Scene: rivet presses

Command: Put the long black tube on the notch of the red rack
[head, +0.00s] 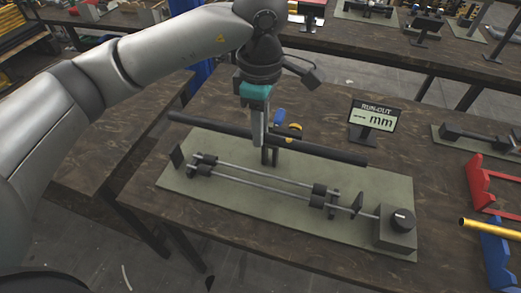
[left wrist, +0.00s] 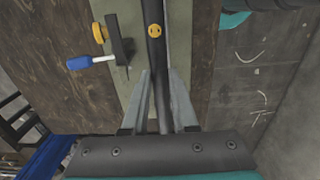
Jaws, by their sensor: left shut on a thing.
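My left gripper (head: 258,140) is shut on the long black tube (head: 320,151) near its middle. The tube lies slantwise over the green mat, from upper left to lower right, and appears held above the fixture's rods. In the left wrist view the tube (left wrist: 155,55) runs lengthwise between the fingers (left wrist: 160,100), and a round yellow spot shows on it. The red rack (head: 482,185) stands at the right edge of the table, partly cut off by the frame, well away from the tube. My right gripper is not in view.
A fixture with two thin rods (head: 260,175) and a motor box (head: 397,236) sits on the green mat (head: 200,201). A run-out display (head: 375,118) stands behind. A blue rack (head: 494,252) and a yellow tube (head: 490,228) are at the right. A blue-handled dial stand (left wrist: 82,62) is beside the tube.

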